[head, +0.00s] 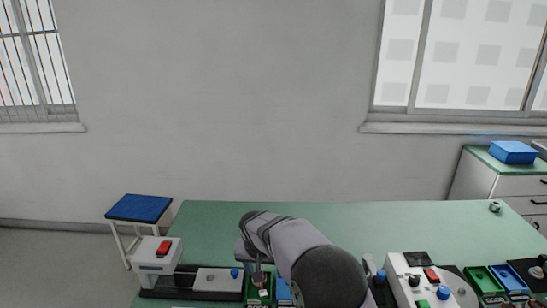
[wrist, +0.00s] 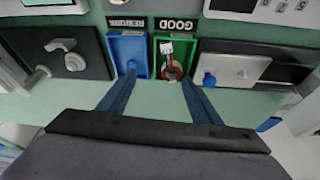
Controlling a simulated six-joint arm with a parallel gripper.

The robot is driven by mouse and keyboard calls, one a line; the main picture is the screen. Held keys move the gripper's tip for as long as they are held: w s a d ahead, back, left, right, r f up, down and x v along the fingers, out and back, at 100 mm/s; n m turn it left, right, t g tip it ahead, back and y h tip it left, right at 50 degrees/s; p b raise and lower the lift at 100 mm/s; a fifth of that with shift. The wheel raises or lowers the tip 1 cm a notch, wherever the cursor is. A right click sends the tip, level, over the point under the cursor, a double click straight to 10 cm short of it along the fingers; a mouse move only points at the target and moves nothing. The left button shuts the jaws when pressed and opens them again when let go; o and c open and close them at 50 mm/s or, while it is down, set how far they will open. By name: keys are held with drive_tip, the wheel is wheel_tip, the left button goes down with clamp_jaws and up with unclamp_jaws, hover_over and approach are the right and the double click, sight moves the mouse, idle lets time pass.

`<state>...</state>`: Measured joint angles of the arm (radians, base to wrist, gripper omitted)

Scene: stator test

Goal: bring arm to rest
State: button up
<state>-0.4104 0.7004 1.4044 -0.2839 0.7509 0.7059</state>
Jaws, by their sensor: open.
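My gripper (wrist: 157,76) is open, its two dark blue fingers apart with nothing between them. In the wrist view it points toward a green bin (wrist: 157,62) marked GOOD and a blue bin (wrist: 117,65) beside it. A reddish-brown ring-shaped part (wrist: 174,70) with a white tag (wrist: 166,48) lies in the green bin. The blue bin looks empty, apart from the fingertip in front of it. In the head view my arm reaches over the table (head: 370,225) and covers part of the bins; the green bin (head: 251,294) shows below the gripper.
A tester with a red button (head: 163,248) stands left of the bins. A white panel with knobs (head: 418,274) and green trays (head: 482,279) stand to the right. A small metal part (head: 495,207) sits at the back right. The table's back half is mostly clear.

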drive_tip(key=s+d+r+g, duration=0.2)
drive_tip(key=s+d, duration=0.6)
drive_tip(key=d, duration=0.1)
drive_tip(key=s+d+g, duration=0.1)
drive_tip(key=s+d, duration=0.3)
drive_tip(key=s, duration=0.8)
drive_tip(key=s+d+f+n+g, duration=0.1)
drive_tip(key=s+d, duration=0.4)
drive_tip(key=s, duration=0.7)
drive_tip(key=shift+s+d+f+y+p, duration=0.15)
drive_tip(key=shift+s+d+y+p, duration=0.05)
drive_tip(key=shift+y+p, duration=0.2)
